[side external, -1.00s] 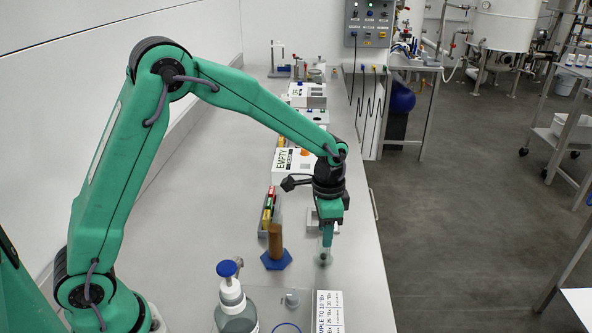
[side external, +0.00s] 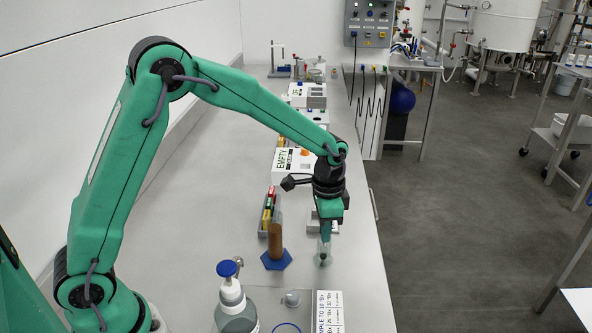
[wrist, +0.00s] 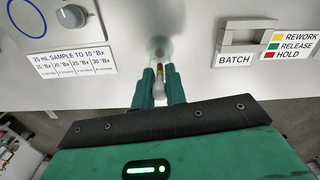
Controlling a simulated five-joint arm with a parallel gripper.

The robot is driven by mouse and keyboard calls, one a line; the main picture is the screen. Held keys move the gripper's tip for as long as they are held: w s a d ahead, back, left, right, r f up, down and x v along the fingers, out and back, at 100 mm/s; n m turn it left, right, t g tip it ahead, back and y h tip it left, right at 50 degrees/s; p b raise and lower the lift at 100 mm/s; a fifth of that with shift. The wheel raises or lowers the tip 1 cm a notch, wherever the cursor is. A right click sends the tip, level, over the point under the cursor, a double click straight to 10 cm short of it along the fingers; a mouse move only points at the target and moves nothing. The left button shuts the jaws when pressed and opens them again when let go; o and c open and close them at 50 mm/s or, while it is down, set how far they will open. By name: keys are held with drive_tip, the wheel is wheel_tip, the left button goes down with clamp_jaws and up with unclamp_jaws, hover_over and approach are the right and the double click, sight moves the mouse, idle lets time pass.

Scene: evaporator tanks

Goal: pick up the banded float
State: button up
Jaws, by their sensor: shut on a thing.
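The banded float (wrist: 159,72) shows in the wrist view as a thin stem with red and yellow bands, between my two green fingers. My gripper (wrist: 160,80) is shut on it, and it also shows in the side view (side external: 326,238), pointing down at the bench. A small clear glass vessel (side external: 323,259) stands right under the fingertips; it also shows in the wrist view (wrist: 158,48). The float's lower part is hard to make out against the glass. In the side view the fingers hide the float.
A brown cylinder on a blue hexagonal base (side external: 276,260) stands close left of my gripper. A rack of coloured pieces (side external: 268,216) and the BATCH block (wrist: 236,45) are nearby.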

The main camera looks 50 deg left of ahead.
wheel_tip(320, 180, up, 10)
drive_tip(key=shift+f, duration=0.1)
idle(0.5)
idle(0.5)
drive_tip(key=shift+f, duration=0.75)
drive_tip(key=s+a+r, duration=0.8)
idle(0.3)
drive_tip(key=shift+f, duration=0.45)
idle(0.3)
